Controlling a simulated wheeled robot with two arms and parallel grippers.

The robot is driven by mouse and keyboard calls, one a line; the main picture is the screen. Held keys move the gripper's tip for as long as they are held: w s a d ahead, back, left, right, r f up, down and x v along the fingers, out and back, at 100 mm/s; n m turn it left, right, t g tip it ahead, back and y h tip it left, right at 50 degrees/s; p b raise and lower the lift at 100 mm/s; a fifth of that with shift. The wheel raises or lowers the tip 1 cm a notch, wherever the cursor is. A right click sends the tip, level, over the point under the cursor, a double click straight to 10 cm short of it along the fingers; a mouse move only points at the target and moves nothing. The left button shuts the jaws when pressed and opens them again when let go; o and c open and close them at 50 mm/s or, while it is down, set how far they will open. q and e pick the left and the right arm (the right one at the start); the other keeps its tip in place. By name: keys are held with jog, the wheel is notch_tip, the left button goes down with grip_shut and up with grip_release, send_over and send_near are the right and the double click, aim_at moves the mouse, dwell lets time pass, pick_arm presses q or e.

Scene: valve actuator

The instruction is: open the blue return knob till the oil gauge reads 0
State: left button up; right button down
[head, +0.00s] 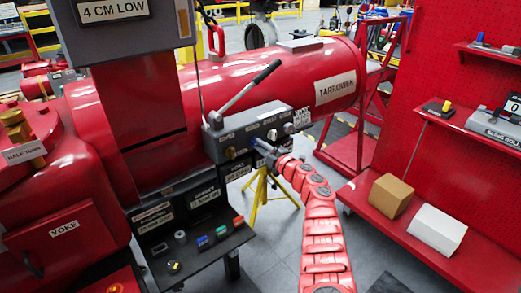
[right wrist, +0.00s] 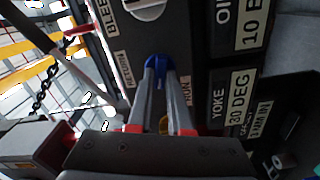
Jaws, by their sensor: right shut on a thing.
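The blue return knob (right wrist: 158,62) is on the dark face of the valve block, beside a label that seems to read RETURN. My right gripper (right wrist: 159,70) is shut on it, one finger on each side. In the head view my right gripper (head: 264,148) reaches the front of the grey valve block (head: 245,132), and the knob is mostly hidden there. My left gripper is not in view.
A hand lever (head: 250,85) rises from the block. The red cylinder (head: 265,75) lies behind it. A dark tray (head: 190,250) with small coloured parts is below left. A red shelf (head: 370,215) with two boxes stands at right.

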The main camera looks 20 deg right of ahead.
jog(key=shift+f+n+b, duration=0.1)
jog(key=shift+n+b, duration=0.4)
jog(key=shift+n, duration=0.6)
jog(key=c, duration=0.8)
grip_release()
jog(key=shift+c, duration=0.2)
jog(key=shift+s, duration=0.1)
jog(key=v, duration=1.7)
jog(key=shift+p, duration=0.3)
jog(key=shift+s, duration=0.1)
